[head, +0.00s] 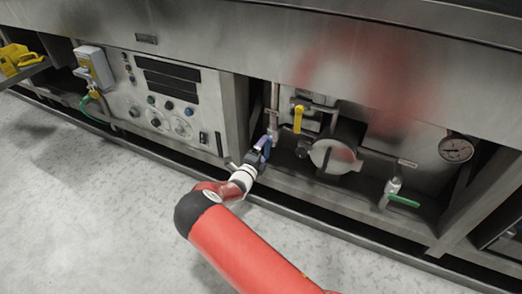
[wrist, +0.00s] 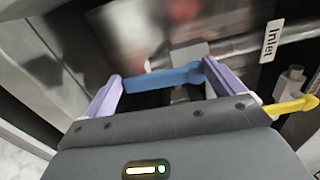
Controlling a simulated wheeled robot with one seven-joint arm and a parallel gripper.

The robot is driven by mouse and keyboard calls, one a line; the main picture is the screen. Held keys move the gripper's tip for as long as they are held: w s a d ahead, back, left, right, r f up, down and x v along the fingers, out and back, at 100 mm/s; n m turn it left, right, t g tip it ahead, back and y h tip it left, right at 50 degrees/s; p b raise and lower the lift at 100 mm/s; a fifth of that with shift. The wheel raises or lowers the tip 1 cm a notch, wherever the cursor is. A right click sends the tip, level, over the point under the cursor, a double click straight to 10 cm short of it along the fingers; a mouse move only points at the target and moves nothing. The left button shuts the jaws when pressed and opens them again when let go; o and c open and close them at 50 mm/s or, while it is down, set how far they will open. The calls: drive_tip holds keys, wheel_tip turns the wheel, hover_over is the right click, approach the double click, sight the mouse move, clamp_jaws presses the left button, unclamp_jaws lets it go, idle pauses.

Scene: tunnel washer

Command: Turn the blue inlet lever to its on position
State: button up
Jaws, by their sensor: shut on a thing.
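The blue inlet lever (wrist: 160,78) lies across the picture in the wrist view, on a valve on a metal pipe (wrist: 240,45). My gripper (wrist: 162,80) is shut on the lever, with one pale purple finger at each end of it. In the head view my gripper (head: 263,146) is at the left side of the open pipe bay, by the vertical pipe. There it covers most of the lever. A white "Inlet" label (wrist: 272,40) hangs beside the pipe.
A yellow lever (head: 298,118) hangs down just right of my gripper. The control panel (head: 165,100) is on the left. The floor (head: 90,190) in front is clear.

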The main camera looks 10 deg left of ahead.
drive_tip(key=shift+s+n, duration=0.1)
drive_tip(key=shift+n, duration=0.3)
drive_tip(key=o, duration=1.1)
drive_tip(key=shift+c, duration=0.2)
drive_tip(key=v, duration=0.7)
drive_tip(key=shift+s, duration=0.4)
